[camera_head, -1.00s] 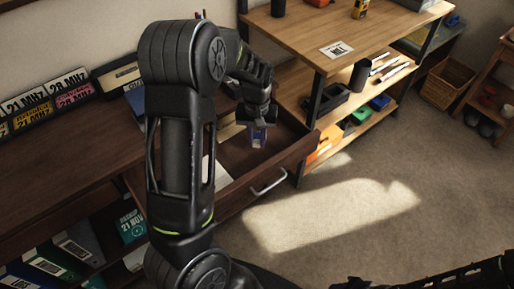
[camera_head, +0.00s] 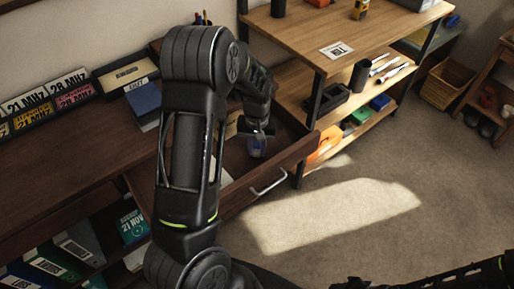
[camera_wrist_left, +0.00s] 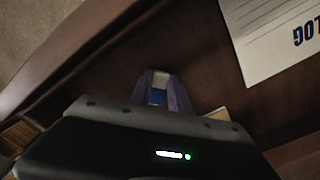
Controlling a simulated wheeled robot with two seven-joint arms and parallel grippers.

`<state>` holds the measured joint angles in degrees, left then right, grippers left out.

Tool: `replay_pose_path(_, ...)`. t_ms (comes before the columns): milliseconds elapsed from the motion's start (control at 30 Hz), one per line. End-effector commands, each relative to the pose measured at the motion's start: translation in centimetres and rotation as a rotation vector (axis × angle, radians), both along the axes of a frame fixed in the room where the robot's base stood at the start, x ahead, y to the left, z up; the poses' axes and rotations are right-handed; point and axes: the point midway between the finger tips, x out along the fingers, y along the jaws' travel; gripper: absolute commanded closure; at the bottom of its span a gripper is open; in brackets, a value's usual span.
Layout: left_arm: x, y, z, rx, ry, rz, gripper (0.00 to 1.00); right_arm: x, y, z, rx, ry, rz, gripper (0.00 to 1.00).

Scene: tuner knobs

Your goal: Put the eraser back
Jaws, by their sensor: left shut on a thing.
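My left gripper (camera_head: 257,146) is down inside the open drawer (camera_head: 285,163) of the dark wooden desk. In the left wrist view its fingers are shut on a small white and blue block, the eraser (camera_wrist_left: 158,90). The fingers hide most of the eraser, and I cannot tell whether it touches the drawer floor. My right gripper is not in view.
A white sheet marked LOG (camera_wrist_left: 275,38) lies in the drawer beside the gripper. The drawer's front with its metal handle (camera_head: 268,183) faces the open floor. A blue book (camera_head: 144,103) lies on the desk. A wooden shelf unit (camera_head: 300,38) stands to the right.

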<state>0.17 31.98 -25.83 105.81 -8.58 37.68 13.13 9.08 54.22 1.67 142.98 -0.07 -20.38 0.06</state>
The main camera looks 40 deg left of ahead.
Motion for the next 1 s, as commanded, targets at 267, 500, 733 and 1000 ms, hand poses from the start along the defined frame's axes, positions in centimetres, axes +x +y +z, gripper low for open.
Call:
replay_pose_path(267, 0.0, 0.0, -0.3, 0.000, 0.000, 0.000, 0.66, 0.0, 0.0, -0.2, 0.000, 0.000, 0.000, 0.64)
replay_pose_path(500, 0.0, 0.0, -0.3, 0.000, 0.000, 0.000, 0.55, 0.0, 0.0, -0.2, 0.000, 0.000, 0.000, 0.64)
replay_pose_path(733, 0.0, 0.0, 0.2, 0.000, 0.000, 0.000, 0.55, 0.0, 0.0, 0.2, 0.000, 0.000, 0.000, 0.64)
replay_pose_path(1000, 0.1, 0.0, 3.6, -0.001, -0.005, -0.001, 0.55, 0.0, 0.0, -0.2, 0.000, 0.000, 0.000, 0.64)
